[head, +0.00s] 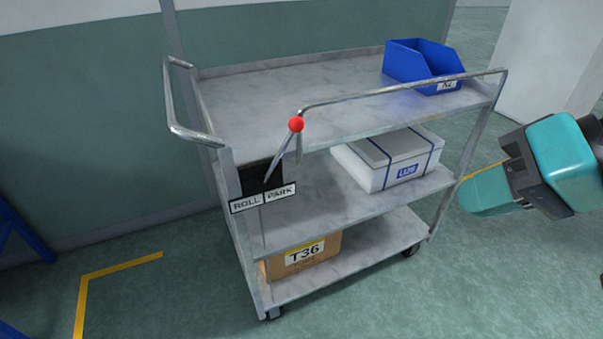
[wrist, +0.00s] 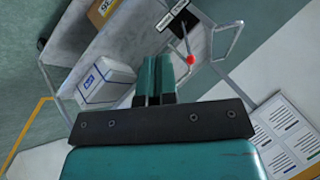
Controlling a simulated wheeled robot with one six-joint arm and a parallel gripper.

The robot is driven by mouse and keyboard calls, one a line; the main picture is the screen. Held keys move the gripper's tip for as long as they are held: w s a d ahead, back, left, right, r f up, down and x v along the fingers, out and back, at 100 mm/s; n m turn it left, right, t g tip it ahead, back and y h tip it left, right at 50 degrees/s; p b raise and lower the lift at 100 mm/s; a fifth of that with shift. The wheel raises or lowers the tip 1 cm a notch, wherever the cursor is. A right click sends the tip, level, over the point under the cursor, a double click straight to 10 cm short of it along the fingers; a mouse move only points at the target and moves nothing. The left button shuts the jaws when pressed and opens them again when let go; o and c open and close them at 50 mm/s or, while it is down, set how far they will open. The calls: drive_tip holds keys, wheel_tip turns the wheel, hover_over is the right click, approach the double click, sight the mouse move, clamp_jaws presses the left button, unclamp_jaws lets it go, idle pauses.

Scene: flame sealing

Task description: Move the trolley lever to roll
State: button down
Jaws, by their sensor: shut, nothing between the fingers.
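The trolley lever (head: 283,152) is a thin metal rod with a red ball knob (head: 296,124) at the near left corner of the grey trolley. It leans to the right, toward the PARK side of the label plate (head: 262,198), which reads ROLL on the left and PARK on the right. The knob also shows in the wrist view (wrist: 191,60), just right of my fingertips in the picture. My gripper (wrist: 157,60) has its teal fingers together and empty. In the head view my gripper (head: 468,194) is right of the trolley, apart from the lever.
The trolley (head: 250,110) has a blue bin (head: 405,62) on top, a white box (head: 385,165) on the middle shelf and a cardboard box (head: 300,258) below. Metal rails (head: 405,90) edge the top. Open floor lies in front.

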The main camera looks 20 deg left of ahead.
drive_tip(key=w+a+f+m+t+y+b, duration=0.3)
drive_tip(key=w+a+f+m+y+b, duration=0.9)
drive_tip(key=w+a+f+b, duration=0.4)
wheel_tip(320, 180, down, 3)
drive_tip(key=w+m+b, duration=0.1)
drive_tip(key=b, duration=0.3)
drive_tip(key=shift+r+t, duration=0.15)
drive_tip(key=shift+t, duration=0.15)
drive_tip(key=shift+w+a+r, duration=0.1)
drive_tip(key=p, duration=1.4)
approach(281, 153)
drive_tip(key=w+a, duration=0.1)
drive_tip(key=w, duration=0.2)
drive_tip(key=w+a+r, duration=0.1)
drive_tip(key=w, duration=0.1)
drive_tip(key=shift+w+a+r, duration=0.1)
drive_tip(key=shift+w+a, duration=0.1)
drive_tip(key=shift+a, duration=0.15)
drive_tip(key=shift+s+a+r, duration=0.3)
drive_tip(key=shift+a, duration=0.25)
drive_tip(key=shift+s+a+r, duration=0.3)
drive_tip(key=shift+a+r, duration=0.05)
drive_tip(key=shift+a, duration=0.15)
drive_tip(key=shift+s+a+r, duration=0.3)
drive_tip(key=shift+a, duration=0.25)
